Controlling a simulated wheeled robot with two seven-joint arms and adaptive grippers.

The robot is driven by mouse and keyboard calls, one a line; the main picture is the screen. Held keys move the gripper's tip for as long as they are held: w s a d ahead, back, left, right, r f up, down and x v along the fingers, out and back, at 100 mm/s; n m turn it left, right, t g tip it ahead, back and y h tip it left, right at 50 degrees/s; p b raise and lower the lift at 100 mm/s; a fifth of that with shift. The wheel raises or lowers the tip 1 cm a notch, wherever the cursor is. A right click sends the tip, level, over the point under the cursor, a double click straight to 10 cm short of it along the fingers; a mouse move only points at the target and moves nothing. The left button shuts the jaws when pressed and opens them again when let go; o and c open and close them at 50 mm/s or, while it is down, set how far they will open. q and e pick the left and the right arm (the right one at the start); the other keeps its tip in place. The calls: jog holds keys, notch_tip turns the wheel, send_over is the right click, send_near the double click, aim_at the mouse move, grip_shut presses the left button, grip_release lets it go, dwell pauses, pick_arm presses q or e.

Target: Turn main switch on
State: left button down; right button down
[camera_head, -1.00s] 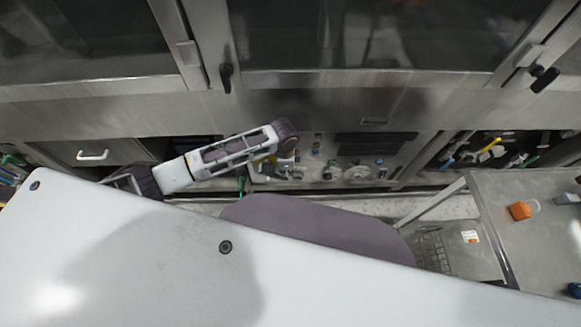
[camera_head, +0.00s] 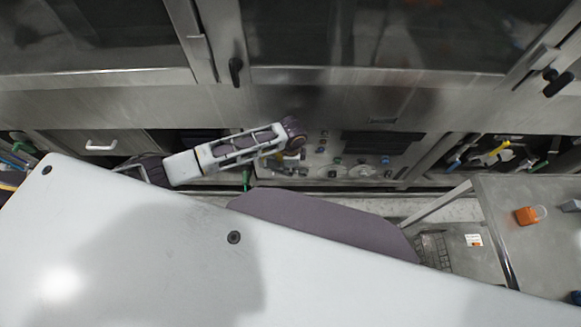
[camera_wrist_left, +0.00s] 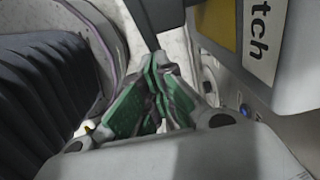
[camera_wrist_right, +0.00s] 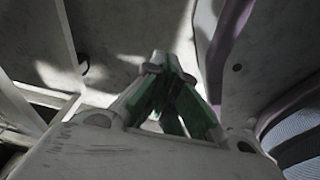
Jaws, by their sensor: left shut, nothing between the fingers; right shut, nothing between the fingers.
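In the left wrist view, a grey box carries a yellow and white label (camera_wrist_left: 262,38) whose visible letters read "tch"; the rest is cut off by the picture edge. The switch handle itself cannot be made out clearly. My left gripper (camera_wrist_left: 158,62) is shut and empty, its green-padded fingertips beside and left of this box. I cannot tell whether they touch it. In the head view, my left arm reaches across to the control panel (camera_head: 337,172) below the windows, covering its left part. My right gripper (camera_wrist_right: 165,62) is shut and empty, seen only in the right wrist view.
Several small knobs and buttons sit on the panel, right of my left arm. An open bay with coloured handles (camera_head: 495,152) lies further right. A metal table (camera_head: 550,245) at the right holds an orange padlock (camera_head: 526,216). A wire basket (camera_head: 433,252) is beside it.

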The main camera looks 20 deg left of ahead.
pick_arm(q)
jog(key=shift+f, duration=0.1)
pick_arm(e)
jog(key=shift+s+d, duration=0.15)
jog(key=shift+s, duration=0.2)
